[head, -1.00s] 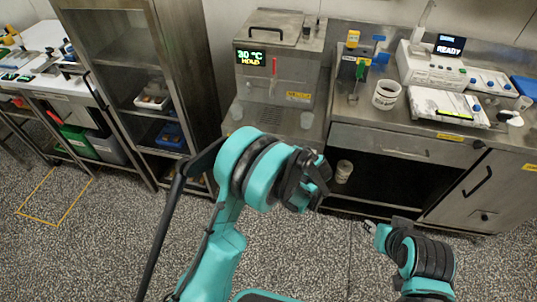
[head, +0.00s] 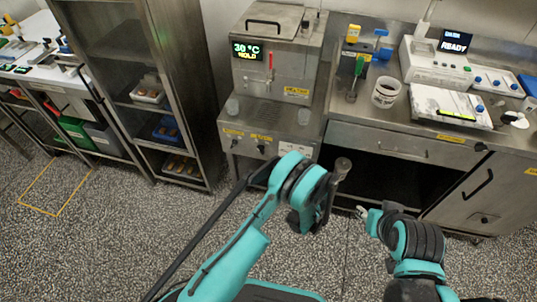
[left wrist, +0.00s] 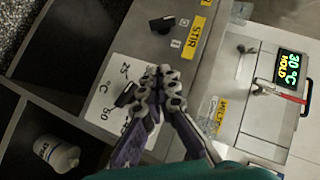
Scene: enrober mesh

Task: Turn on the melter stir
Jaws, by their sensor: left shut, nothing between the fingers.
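The melter (head: 272,75) stands against the wall in the head view, its display reading 30 °C HOLD. Its front panel has black knobs under yellow labels. In the left wrist view, the black stir knob (left wrist: 162,24) sits beside the yellow STIR label (left wrist: 194,36). My left gripper (left wrist: 166,78) is shut and empty, its fingertips over the white temperature scale near the temperature knob (left wrist: 127,94), apart from the stir knob.
A steel bench (head: 400,142) right of the melter carries a white tub (head: 385,92) and instruments. A white bottle (left wrist: 57,153) stands in the open shelf below. A rack cabinet (head: 160,80) stands left of the melter. The floor in front is clear.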

